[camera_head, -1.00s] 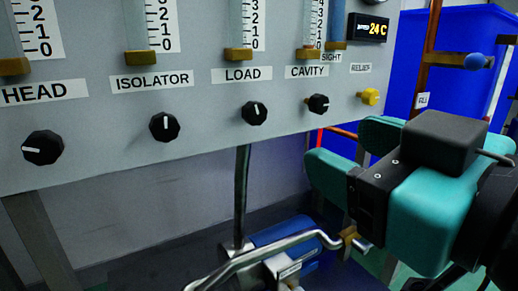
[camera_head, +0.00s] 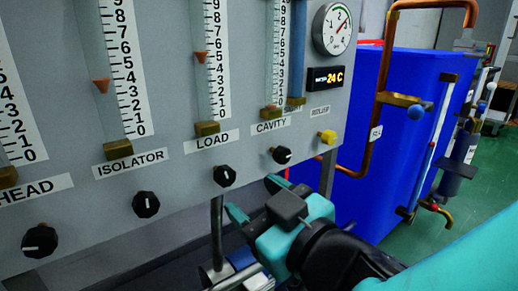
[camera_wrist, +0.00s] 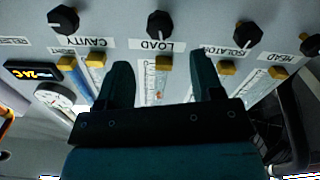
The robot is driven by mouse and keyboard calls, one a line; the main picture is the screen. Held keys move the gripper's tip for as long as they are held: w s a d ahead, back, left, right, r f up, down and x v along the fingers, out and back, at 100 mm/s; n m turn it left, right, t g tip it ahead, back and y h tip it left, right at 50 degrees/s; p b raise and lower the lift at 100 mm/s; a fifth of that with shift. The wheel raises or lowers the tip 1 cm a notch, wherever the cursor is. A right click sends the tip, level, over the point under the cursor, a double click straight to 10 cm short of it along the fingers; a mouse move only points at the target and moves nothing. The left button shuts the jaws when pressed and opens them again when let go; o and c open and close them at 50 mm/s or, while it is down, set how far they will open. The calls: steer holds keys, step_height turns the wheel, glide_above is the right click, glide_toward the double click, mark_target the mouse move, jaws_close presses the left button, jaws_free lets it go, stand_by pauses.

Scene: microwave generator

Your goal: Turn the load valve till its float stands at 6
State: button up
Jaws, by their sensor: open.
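The load valve is a black knob (camera_head: 225,176) with a white mark, under the LOAD label (camera_head: 211,141) on the grey panel. Its float (camera_head: 200,57) is orange and stands at roughly 5 on the load scale (camera_head: 214,60); the exact reading is too small to tell. My gripper (camera_head: 255,198) is open and empty, below and right of the load knob in the head view. In the wrist view, which is upside down, the load knob (camera_wrist: 160,25) lies beyond the fingertips, between their lines. Nothing touches it there, as far as I can see.
The isolator knob (camera_head: 146,204) and cavity knob (camera_head: 281,155) flank the load knob. A blue cabinet (camera_head: 400,120) and copper pipe (camera_head: 381,70) stand right of the panel.

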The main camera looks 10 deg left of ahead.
mark_target(228, 178)
steer(key=p+x, duration=0.6)
steer(key=x, duration=0.2)
steer(key=shift+r, duration=0.15)
steer(key=shift+w+a+p, duration=0.3)
steer(key=shift+a+p, duration=0.05)
steer(key=shift+f, duration=0.2)
